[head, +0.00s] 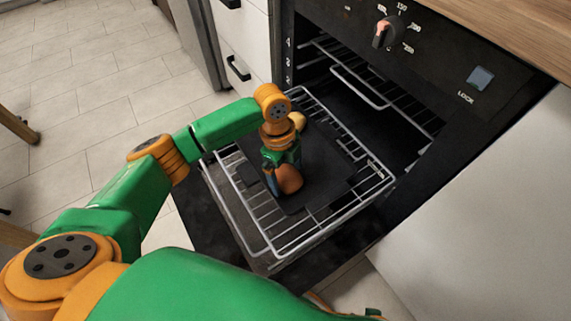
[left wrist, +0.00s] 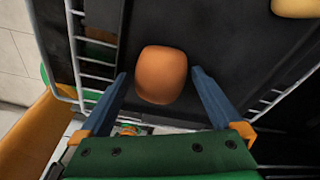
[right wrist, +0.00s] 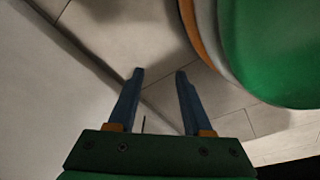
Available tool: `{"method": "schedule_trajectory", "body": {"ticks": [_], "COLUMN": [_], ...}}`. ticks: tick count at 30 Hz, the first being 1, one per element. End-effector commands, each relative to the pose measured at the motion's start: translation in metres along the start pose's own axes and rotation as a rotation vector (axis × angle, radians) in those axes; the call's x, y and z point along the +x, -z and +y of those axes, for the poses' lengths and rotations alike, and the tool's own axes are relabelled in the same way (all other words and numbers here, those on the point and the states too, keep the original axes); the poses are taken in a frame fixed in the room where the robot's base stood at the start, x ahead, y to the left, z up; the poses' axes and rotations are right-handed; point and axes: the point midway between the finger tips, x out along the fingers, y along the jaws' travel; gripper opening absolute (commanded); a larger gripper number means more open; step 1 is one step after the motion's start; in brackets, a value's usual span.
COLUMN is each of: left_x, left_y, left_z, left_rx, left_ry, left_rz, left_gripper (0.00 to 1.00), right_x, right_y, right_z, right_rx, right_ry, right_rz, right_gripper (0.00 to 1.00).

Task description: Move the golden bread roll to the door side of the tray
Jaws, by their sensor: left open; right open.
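A dark flat tray (head: 325,165) lies on a wire rack pulled out of the oven. An orange-brown bread roll (head: 289,179) sits on its near, door-side part. A paler yellow roll (head: 298,120) sits farther back toward the oven, partly hidden by my left arm. In the left wrist view, the orange-brown roll (left wrist: 161,75) lies between the fingertips of my open left gripper (left wrist: 158,73), with gaps at both sides. The paler roll (left wrist: 296,7) shows at the top right corner. My right gripper (right wrist: 160,73) is open and empty, away from the tray.
The open oven door (head: 190,215) lies below the wire rack (head: 270,238). The oven control panel (head: 440,50) overhangs the cavity at upper right. White drawers (head: 240,50) stand left of the oven. A pale panel (head: 480,200) is at the right.

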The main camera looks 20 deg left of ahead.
Motion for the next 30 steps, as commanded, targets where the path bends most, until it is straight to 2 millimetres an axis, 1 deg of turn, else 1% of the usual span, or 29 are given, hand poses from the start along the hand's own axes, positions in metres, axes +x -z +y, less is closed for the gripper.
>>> {"method": "schedule_trajectory", "body": {"ticks": [5,9,12,15,19,30], "left_x": [-0.04,-0.079,-0.101,-0.114,-0.12,-0.119], "left_y": [0.001,0.001,0.001,0.0,0.0,0.0], "left_z": [-0.001,-0.001,-0.001,-0.001,0.0,0.0], "left_rx": [-0.001,-0.001,-0.001,-0.001,-0.001,-0.001], "left_ry": [0.002,0.003,0.003,0.001,0.0,-0.001], "left_rz": [0.0,-0.001,0.001,0.001,0.001,0.001], "left_gripper": [1.0,1.0,1.0,1.0,1.0,1.0], "right_x": [-0.009,-0.015,-0.018,-0.02,-0.019,-0.019], "right_y": [-0.012,-0.026,-0.035,-0.04,-0.043,-0.043], "right_z": [0.008,0.017,0.022,0.025,0.027,0.027], "right_rx": [-0.003,-0.005,-0.006,-0.006,-0.006,-0.006], "right_ry": [-0.013,-0.026,-0.033,-0.038,-0.04,-0.04], "right_rz": [-0.008,-0.012,-0.013,-0.014,-0.013,-0.013], "right_gripper": [0.5,0.5,0.5,0.5,0.5,0.5]}}
